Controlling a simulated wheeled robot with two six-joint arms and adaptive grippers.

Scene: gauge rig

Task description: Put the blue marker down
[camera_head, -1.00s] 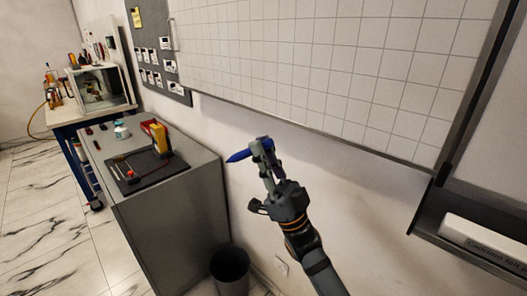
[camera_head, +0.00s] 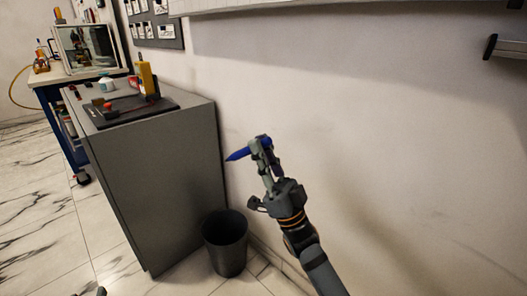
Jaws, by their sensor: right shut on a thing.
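The blue marker (camera_head: 238,155) is held in my right gripper (camera_head: 263,152), which is shut on it. The marker lies roughly crosswise in the fingers, its pointed end toward the left and slightly down. The fingers hide its middle. Gripper and marker are in the air in front of the white wall, right of the grey cabinet and apart from it. A small dark piece at the bottom left edge may be part of my left gripper; its jaws do not show.
The grey cabinet (camera_head: 165,190) carries a dark mat (camera_head: 127,112), a yellow meter (camera_head: 148,79) and small items. A dark bin (camera_head: 225,243) stands on the floor beside it. The whiteboard's lower edge is at the top. A workbench (camera_head: 48,83) is at the far left.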

